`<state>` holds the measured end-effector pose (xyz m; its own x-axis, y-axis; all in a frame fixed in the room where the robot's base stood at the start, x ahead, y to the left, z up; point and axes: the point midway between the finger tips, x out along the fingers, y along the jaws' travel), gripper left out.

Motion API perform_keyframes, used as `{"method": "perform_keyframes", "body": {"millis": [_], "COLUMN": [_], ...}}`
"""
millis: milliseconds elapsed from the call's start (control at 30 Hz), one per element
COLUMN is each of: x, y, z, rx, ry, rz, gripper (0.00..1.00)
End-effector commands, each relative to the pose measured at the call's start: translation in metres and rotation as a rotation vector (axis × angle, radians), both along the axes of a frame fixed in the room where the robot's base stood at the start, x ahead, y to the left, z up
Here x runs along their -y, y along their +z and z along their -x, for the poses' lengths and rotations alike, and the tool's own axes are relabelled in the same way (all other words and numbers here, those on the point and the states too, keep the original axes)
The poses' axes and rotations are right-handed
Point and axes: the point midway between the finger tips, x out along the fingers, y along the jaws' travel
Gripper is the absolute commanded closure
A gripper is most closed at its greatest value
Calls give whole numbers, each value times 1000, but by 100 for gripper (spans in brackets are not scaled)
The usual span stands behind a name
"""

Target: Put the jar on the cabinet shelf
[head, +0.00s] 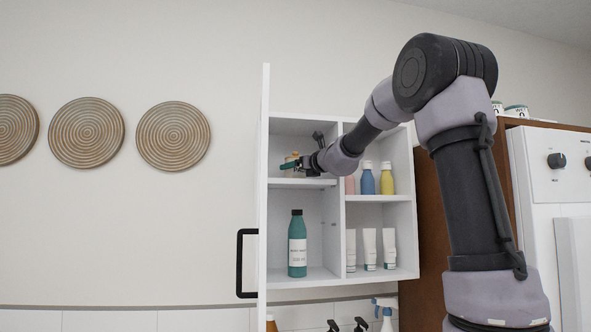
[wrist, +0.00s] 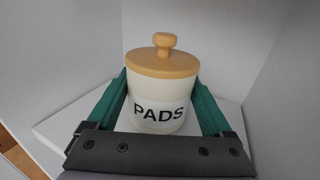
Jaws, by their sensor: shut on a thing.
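The jar (wrist: 157,92) is white with a tan knobbed lid and the word PADS on its front. In the wrist view it stands upright between the green fingers of my gripper (wrist: 162,100), which is shut on it. In the head view the jar (head: 290,163) shows small at the upper left compartment of the open white wall cabinet (head: 341,197), with my gripper (head: 304,165) at its right side. The jar is at the upper left shelf (head: 300,183); I cannot tell whether its base touches the shelf.
A teal bottle (head: 297,245) stands in the lower left compartment. Small bottles (head: 387,180) and white tubes (head: 370,249) fill the right compartments. The cabinet door (head: 264,190) stands open at the left. A spray bottle (head: 386,314) is below the cabinet.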

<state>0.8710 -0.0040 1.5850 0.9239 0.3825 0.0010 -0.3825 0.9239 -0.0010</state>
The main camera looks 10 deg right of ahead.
Motion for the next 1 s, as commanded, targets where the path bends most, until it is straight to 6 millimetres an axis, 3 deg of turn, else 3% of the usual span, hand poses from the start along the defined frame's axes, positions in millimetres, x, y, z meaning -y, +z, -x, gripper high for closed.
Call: {"method": "perform_keyframes", "body": {"millis": [200, 233, 267, 633, 1000], "x": [0, 0, 0, 3, 32], "y": [-3, -3, -3, 1, 1], "z": [0, 0, 0, 7, 77], "rx": [-1, -1, -1, 0, 1], "ry": [1, 0, 0, -1, -2], "rz": [-2, -2, -2, 0, 1], "gripper": [86, 4, 0, 0, 0]}}
